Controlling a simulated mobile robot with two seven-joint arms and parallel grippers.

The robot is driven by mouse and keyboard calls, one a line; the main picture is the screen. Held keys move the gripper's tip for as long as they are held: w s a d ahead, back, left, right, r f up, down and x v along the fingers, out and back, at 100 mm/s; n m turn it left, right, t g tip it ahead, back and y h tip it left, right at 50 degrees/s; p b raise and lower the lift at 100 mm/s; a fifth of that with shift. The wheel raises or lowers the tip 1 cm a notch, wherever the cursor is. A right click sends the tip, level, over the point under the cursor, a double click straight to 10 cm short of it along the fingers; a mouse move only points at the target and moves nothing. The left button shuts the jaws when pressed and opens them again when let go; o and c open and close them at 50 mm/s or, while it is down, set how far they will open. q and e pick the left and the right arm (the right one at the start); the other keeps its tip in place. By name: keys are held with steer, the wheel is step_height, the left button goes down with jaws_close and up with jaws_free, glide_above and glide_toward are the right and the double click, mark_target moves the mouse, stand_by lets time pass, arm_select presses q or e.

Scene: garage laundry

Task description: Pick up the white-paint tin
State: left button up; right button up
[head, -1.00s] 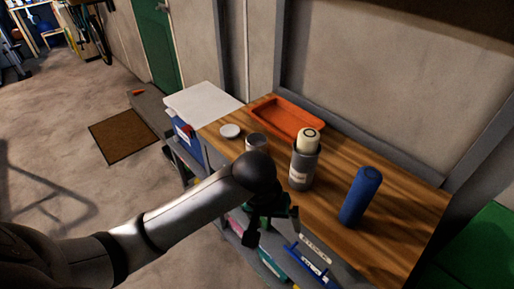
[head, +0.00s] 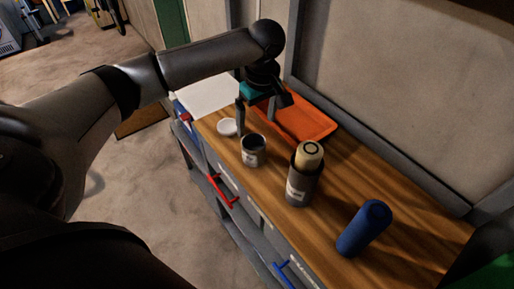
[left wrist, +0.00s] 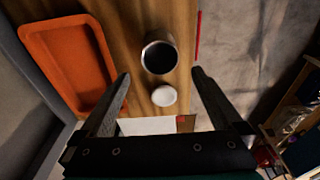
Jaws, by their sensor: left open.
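A small grey tin with a pale label (head: 253,151), which I take as the white-paint tin, stands upright and open-topped on the wooden workbench; its label is too small to read. In the left wrist view the tin (left wrist: 159,57) shows a dark inside, just beyond the fingertips. A round white lid (head: 228,127) lies flat beside it and also shows between the fingers in the left wrist view (left wrist: 164,96). My left gripper (head: 256,119) is open and empty, above the bench behind the tin and apart from it. My right gripper is not in view.
An orange tray (head: 313,123) lies at the bench's back. A grey canister with a cream top (head: 300,178) stands right of the tin, and a blue cylinder (head: 363,229) farther right. Drawers with red (head: 222,190) and blue handles line the bench front.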

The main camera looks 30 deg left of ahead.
mark_target(254, 149)
arm_select(q)
steer(key=f, duration=0.4)
steer(key=f+b, duration=0.1)
steer(key=f, duration=0.1)
steer(key=shift+w+a+f, duration=0.1)
steer(key=shift+a+f, duration=0.2)
steer(key=shift+a, duration=0.05)
steer(key=shift+a+f, duration=0.1)
steer(key=shift+f, duration=0.4)
steer(key=f, duration=0.3)
steer(key=f+b, duration=0.1)
steer(key=shift+w+a+f, duration=0.2)
steer(key=shift+a+f, duration=0.05)
steer(key=shift+f, duration=0.15)
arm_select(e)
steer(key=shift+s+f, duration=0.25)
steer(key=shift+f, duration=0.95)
arm_select(q)
steer(key=shift+c, duration=0.2)
steer(key=c, duration=1.3)
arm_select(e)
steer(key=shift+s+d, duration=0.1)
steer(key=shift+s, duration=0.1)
